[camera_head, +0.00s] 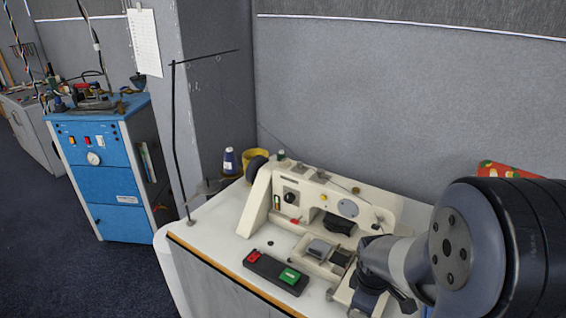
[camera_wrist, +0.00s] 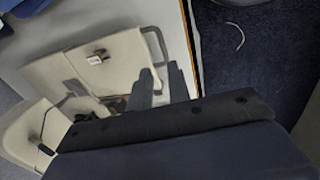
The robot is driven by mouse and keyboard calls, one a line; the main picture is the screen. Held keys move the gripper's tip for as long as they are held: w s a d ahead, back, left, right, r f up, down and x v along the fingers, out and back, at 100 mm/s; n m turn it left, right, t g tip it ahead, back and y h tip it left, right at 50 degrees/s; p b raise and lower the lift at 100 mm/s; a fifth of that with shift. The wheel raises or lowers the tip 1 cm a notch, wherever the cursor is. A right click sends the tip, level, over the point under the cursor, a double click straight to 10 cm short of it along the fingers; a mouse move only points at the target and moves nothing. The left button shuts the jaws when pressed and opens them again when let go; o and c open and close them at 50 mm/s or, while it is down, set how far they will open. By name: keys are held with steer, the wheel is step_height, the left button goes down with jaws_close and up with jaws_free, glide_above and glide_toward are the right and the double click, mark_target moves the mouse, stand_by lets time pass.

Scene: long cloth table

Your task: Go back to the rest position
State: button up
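My gripper (camera_wrist: 160,75) shows in the wrist view as two dark fingers with a narrow gap between them. Nothing is seen held in the gap. In the head view my arm reaches in from the right, and my gripper (camera_head: 377,272) is over the front right of the cream sewing machine (camera_head: 262,200). The machine stands on the white table (camera_head: 212,232). In the wrist view the cream machine body (camera_wrist: 95,62) lies beyond and left of the fingers. Whether the fingers touch it cannot be told.
A switch box (camera_head: 262,270) with red and green buttons sits at the table's front edge. A thin black stand (camera_head: 176,140), a thread cone (camera_head: 230,162) and a yellow cup (camera_head: 256,157) are at the back left. A blue cabinet (camera_head: 105,178) stands left, with dark open floor (camera_head: 60,255) before it.

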steer(key=f, duration=0.6)
steer(key=w+d+f, duration=0.1)
steer(key=f, duration=0.2)
steer(key=shift+w+f, duration=0.1)
steer(key=shift+f, duration=0.1)
steer(key=shift+a+f, duration=0.1)
steer(key=shift+f, duration=0.1)
steer(key=shift+s+a+r+m+b, duration=0.1)
steer(key=shift+s+a+m+b, duration=0.1)
steer(key=shift+a+m+b, duration=0.2)
steer(key=shift+s, duration=0.1)
